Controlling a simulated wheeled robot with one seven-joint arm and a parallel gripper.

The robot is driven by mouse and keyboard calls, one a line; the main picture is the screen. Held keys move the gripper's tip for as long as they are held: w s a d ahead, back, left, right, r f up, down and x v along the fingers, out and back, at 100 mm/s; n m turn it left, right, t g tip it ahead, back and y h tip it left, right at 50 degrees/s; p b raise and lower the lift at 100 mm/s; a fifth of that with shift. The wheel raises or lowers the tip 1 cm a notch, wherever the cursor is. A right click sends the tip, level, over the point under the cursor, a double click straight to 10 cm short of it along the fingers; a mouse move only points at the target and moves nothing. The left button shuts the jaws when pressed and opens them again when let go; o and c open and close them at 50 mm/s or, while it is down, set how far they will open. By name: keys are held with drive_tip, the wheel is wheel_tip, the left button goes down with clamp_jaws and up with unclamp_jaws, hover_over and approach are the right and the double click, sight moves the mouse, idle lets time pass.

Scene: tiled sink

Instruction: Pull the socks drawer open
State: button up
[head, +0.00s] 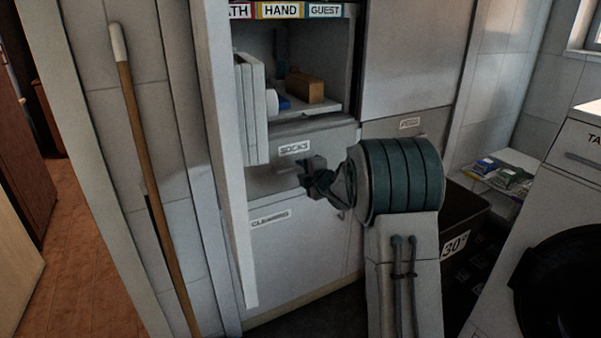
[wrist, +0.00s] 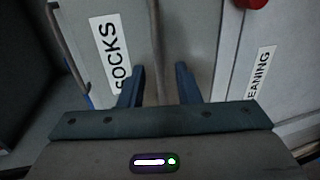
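The socks drawer (head: 335,137) has a grey front with a SOCKS label and sits under the open shelf in the head view. Its front looks flush with the cabinet. My gripper (head: 312,178) is in front of the drawer's lower part, below the label, and hides some of it. In the wrist view the SOCKS label (wrist: 111,50) is left of my gripper (wrist: 160,88). The two fingers are apart. A narrow upright strip, perhaps the drawer's handle or edge, shows between them; I cannot tell whether they touch it.
The CLEANING front (head: 300,250) lies below. A white panel (head: 228,150) stands upright left of the drawer, and a broom handle (head: 150,180) leans further left. A dark bin (head: 468,205) and a white washing machine (head: 535,230) are at right.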

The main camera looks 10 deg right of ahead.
drive_tip(key=shift+x, duration=0.8)
clamp_jaws()
drive_tip(key=shift+s, duration=0.15)
